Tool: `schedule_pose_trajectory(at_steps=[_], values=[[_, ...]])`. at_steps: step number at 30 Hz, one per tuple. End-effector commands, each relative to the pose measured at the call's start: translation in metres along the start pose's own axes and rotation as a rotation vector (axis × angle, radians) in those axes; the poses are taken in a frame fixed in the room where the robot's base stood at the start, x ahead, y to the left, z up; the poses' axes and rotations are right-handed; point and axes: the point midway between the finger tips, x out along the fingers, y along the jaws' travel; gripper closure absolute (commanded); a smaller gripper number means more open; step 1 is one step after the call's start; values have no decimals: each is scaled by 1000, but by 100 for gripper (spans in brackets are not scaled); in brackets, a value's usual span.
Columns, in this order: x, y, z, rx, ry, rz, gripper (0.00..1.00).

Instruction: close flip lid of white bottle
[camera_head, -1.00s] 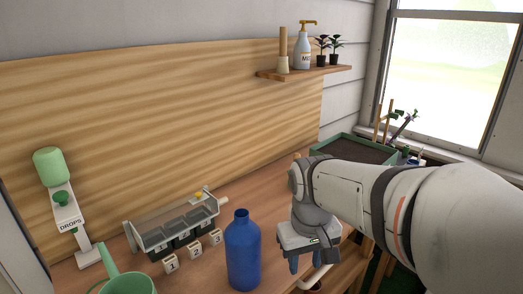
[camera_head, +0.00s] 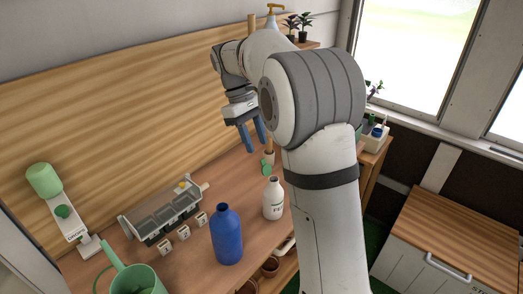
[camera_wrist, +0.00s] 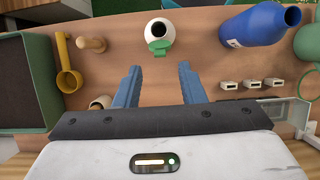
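The white bottle (camera_head: 273,200) stands upright on the wooden bench, to the right of the blue bottle. Its green flip lid (camera_head: 267,166) stands open at the back of the neck. In the wrist view the white bottle (camera_wrist: 160,29) shows from above with a dark open mouth, and the green lid (camera_wrist: 160,46) hangs out on the side nearer my fingers. My gripper (camera_head: 254,146) is above and behind the bottle, fingers pointing down. In the wrist view my gripper (camera_wrist: 158,69) is open and empty, its fingers apart and roughly centred on the lid.
A blue bottle (camera_head: 227,236) stands left of the white one. Farther left are numbered blocks (camera_head: 183,233), a grey rack (camera_head: 163,213), a green watering can (camera_head: 137,281) and a drops dispenser (camera_head: 70,221). A wooden peg (camera_wrist: 91,44) and yellow scoop (camera_wrist: 69,77) lie on the other side.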

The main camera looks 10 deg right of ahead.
Motion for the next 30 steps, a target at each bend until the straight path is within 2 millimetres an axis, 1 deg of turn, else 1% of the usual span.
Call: schedule_pose_trajectory(at_steps=[1, 3, 6, 9, 12, 19, 30], values=[[10, 0, 1, 1, -3, -2, 64], [21, 0, 1, 1, -2, -2, 64], [33, 0, 1, 1, -1, -1, 64], [41, 0, 1, 2, 0, -1, 64], [44, 0, 1, 2, 1, -1, 64], [45, 0, 1, 3, 1, -1, 64], [44, 1, 1, 4, 1, -1, 94]])
